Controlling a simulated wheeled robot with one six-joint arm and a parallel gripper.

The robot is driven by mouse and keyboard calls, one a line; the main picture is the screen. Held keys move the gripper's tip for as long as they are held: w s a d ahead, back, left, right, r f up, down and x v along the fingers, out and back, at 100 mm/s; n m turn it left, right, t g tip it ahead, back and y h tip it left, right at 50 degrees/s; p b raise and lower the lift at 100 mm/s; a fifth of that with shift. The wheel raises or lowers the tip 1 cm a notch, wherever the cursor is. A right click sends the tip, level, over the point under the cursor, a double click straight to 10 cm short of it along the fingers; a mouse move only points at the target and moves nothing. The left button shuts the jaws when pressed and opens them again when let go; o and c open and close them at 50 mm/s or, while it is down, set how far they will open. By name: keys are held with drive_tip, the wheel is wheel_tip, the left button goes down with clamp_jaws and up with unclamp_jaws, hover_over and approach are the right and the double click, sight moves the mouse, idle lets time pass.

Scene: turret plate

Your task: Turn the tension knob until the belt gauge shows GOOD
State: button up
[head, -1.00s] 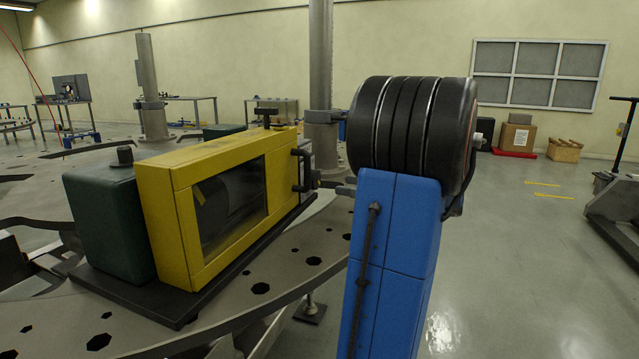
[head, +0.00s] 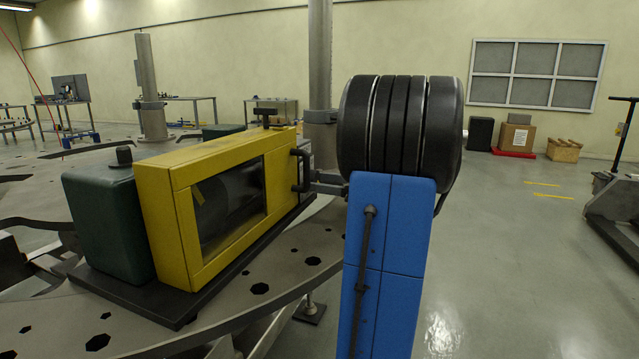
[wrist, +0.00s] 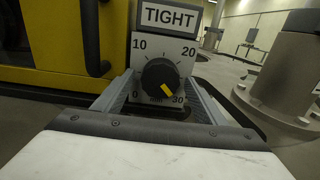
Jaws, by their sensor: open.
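The tension knob (wrist: 157,79) is a round black knob with a yellow pointer, on a white dial plate (wrist: 141,46) marked 0, 10, 20 and 30. In the wrist view the pointer aims down and right, close to the 30. The belt gauge (wrist: 168,16) above the plate reads TIGHT. My gripper (wrist: 161,84) is open, with one grey finger on each side of the knob; I cannot tell whether either finger touches it. In the head view my gripper (head: 328,183) shows only partly beside my arm, and the knob and gauge are not readable there.
A yellow housing (head: 183,225) with a dark window and a black handle (head: 301,170) stands left of my gripper, against a dark green box (head: 105,225). They sit on a round grey plate (head: 235,305) with holes. A grey post (head: 320,60) rises behind.

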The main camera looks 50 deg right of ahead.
drive_tip(key=c, duration=1)
drive_tip(key=shift+c, duration=0.2)
drive_tip(key=shift+n, duration=0.3)
drive_tip(key=n, duration=0.4)
drive_tip(key=shift+d, duration=0.1)
drive_tip(key=shift+n, duration=2.1)
drive_tip(key=o, duration=1)
